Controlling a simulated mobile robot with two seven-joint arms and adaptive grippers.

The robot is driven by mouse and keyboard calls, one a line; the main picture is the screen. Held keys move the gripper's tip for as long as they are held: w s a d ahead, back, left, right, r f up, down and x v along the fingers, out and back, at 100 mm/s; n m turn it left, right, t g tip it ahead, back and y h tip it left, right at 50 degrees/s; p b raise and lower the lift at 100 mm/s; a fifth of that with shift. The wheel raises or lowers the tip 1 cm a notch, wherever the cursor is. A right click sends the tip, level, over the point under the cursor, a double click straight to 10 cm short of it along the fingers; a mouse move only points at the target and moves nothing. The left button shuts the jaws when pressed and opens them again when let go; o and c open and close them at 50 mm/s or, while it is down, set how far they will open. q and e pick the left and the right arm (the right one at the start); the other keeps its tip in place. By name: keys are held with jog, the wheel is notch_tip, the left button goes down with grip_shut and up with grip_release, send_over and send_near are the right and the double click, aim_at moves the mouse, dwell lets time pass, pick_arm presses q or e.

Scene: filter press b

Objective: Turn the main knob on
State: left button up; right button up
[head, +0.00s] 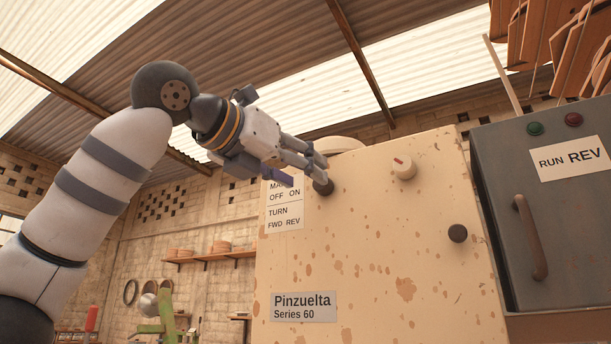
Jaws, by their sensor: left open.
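A cream panel (370,260) with rust-brown spots fills the middle of the head view. A white label (284,206) on it reads "OFF ON" and "TURN FWD REV"; its top line is partly hidden by my gripper. A round cream knob (404,168) with a red mark sits near the panel's top. A dark round knob (457,233) is lower right. Another dark round piece (323,187) is at my left gripper's tips. My left gripper (308,170) is open in front of the panel's upper left; contact is unclear. I cannot tell which knob is the main one.
A grey cabinet (545,250) with a brown handle (530,238), a green button (535,128), a red button (573,119) and a "RUN REV" label (570,158) stands at the right. Wooden plates (555,45) hang above it. A wall shelf (210,257) is behind.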

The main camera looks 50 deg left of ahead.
aim_at(326, 190)
pick_arm(q)
jog(key=w, duration=0.2)
jog(key=w+a, duration=0.1)
jog(key=w, duration=0.1)
jog(key=shift+w+r+p, duration=0.1)
jog(key=shift+w+p, duration=0.2)
jog(key=shift+p, duration=0.05)
pick_arm(e)
jog(key=shift+w+r+t, duration=0.3)
jog(key=shift+w+r, duration=0.25)
pick_arm(q)
jog(key=shift+c, duration=0.5)
grip_shut()
